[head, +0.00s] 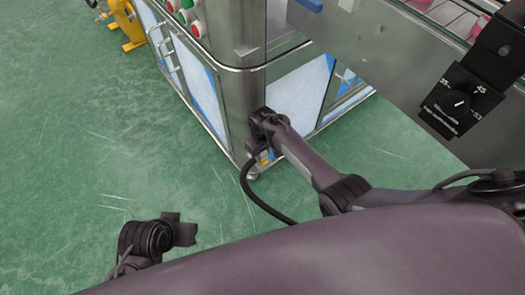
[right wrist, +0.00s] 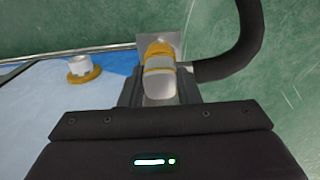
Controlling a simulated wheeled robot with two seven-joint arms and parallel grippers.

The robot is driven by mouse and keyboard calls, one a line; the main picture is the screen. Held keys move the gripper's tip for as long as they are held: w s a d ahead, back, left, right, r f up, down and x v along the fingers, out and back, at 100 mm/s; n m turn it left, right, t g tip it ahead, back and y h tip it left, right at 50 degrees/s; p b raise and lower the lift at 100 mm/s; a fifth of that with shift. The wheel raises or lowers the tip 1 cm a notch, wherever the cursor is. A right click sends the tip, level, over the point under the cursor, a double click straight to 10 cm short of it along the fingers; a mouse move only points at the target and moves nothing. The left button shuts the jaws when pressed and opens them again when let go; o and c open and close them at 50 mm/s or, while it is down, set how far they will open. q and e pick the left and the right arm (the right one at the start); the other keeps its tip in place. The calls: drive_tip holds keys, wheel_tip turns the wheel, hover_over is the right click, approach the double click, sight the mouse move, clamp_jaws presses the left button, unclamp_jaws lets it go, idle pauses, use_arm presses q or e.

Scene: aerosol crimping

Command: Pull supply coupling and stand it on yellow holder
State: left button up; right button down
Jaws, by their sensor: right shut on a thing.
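The supply coupling (right wrist: 160,78), with a yellow collar and a pale body, sits between the fingers of my right gripper (right wrist: 160,98) in the right wrist view. My right gripper is shut on it. A black hose (right wrist: 235,55) runs from beside it to the right and up. In the head view my right gripper (head: 262,148) is at the lower side of the steel machine, with a little yellow showing below it. A yellow ring with a white stub (right wrist: 83,72) is on the pale panel at left; I cannot tell if it is the holder. My left gripper (head: 182,232) is low at left, its jaws unclear.
The steel machine cabinet (head: 238,100) with blue-and-white panels stands at the upper middle. A grey conveyor frame with a black dial box (head: 462,100) is at upper right. Yellow equipment (head: 128,22) stands at far left. The green floor (head: 80,150) at left is clear.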

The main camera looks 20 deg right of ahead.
idle(0.4)
drive_tip(key=c, duration=1)
unclamp_jaws()
wheel_tip(320, 180, up, 2)
drive_tip(key=shift+r+p, duration=0.25)
drive_tip(key=shift+p, duration=0.5)
wheel_tip(320, 180, up, 5)
drive_tip(key=shift+r+p, duration=0.1)
drive_tip(key=shift+p, duration=0.8)
use_arm(q)
drive_tip(key=a+f+n+g+y, duration=0.1)
drive_tip(key=a+f, duration=0.3)
drive_tip(key=f, duration=0.4)
drive_tip(key=shift+s+a+g, duration=0.15)
drive_tip(key=shift+s+g, duration=0.3)
drive_tip(key=shift+g, duration=0.05)
